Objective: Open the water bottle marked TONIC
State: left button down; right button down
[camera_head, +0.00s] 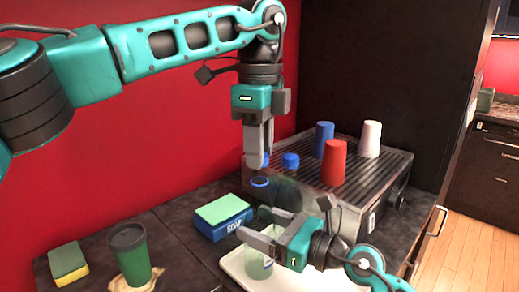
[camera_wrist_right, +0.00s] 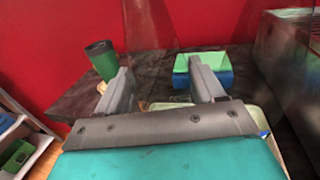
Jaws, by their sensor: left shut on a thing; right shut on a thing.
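A clear, pale green bottle (camera_head: 258,264) stands upright on the white tray, with a blue ring at its mouth (camera_head: 260,182). I can read no TONIC mark on it. My right gripper (camera_head: 258,226) is shut around its body; in the right wrist view the fingers (camera_wrist_right: 160,88) flank a faint transparent shape. My left gripper (camera_head: 259,160) points down just above the bottle mouth, shut on a small blue cap (camera_head: 265,159). The cap appears apart from the bottle. A second blue cap (camera_head: 290,160) shows just to the right, on what looks like another clear bottle.
A white tray (camera_head: 300,284) lies under the bottle. A blue SOAP box (camera_head: 232,224) with a green sponge on top stands left of it. A green lidded cup (camera_head: 130,255) and a yellow-green sponge (camera_head: 68,264) are farther left. A ribbed metal machine (camera_head: 350,200) carries several cups behind.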

pick_arm(q)
jog(key=shift+r, duration=1.8)
pick_arm(e)
jog(key=shift+c, duration=0.2)
grip_release()
pick_arm(q)
jog(key=shift+f, duration=0.1)
pick_arm(e)
jog(key=shift+d, duration=0.1)
pick_arm(q)
notch_tip(320, 180, down, 2)
jog(key=b, duration=0.2)
jog(key=shift+f+b, duration=0.25)
jog(key=shift+b, duration=0.05)
pick_arm(e)
jog(key=v, duration=1.1)
jog(key=shift+s+d, duration=0.25)
jog(key=shift+d, duration=0.05)
